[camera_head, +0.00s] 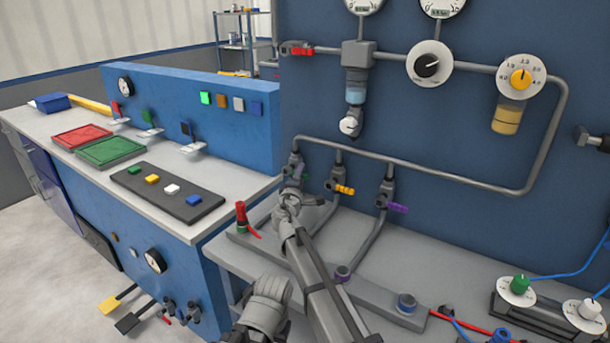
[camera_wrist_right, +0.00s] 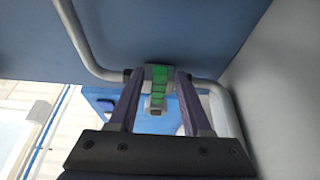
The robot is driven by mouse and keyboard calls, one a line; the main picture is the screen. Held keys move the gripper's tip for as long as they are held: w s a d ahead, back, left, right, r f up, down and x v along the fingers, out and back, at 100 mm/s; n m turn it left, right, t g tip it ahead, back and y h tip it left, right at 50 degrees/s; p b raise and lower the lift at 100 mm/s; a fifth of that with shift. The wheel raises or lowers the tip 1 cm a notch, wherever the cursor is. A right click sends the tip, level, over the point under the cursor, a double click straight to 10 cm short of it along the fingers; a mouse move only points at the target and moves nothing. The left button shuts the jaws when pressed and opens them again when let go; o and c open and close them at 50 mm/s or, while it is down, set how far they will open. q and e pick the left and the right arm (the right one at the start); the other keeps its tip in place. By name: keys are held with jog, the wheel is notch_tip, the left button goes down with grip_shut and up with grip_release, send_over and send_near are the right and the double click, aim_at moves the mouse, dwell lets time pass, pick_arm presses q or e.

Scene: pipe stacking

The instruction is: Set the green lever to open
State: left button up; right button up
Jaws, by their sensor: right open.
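The green lever (camera_head: 301,170) is on the leftmost of three valves on the blue panel, partly hidden by my right gripper. My right gripper (camera_head: 291,194) is just in front of and below it. In the right wrist view the green lever (camera_wrist_right: 159,88) shows between the two open fingers of my right gripper (camera_wrist_right: 160,76), with a gap on each side. It points along the view toward the gripper, and I cannot tell whether any finger touches it. My left gripper does not show.
A yellow-orange lever (camera_head: 343,189) and a purple lever (camera_head: 397,208) are on valves to the right. A grey pipe (camera_head: 440,173) runs above them. A red cylinder (camera_head: 240,212) stands on the grey bench to the left. The blue console (camera_head: 225,220) is farther left.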

grip_shut()
dwell(0.4)
dwell(1.1)
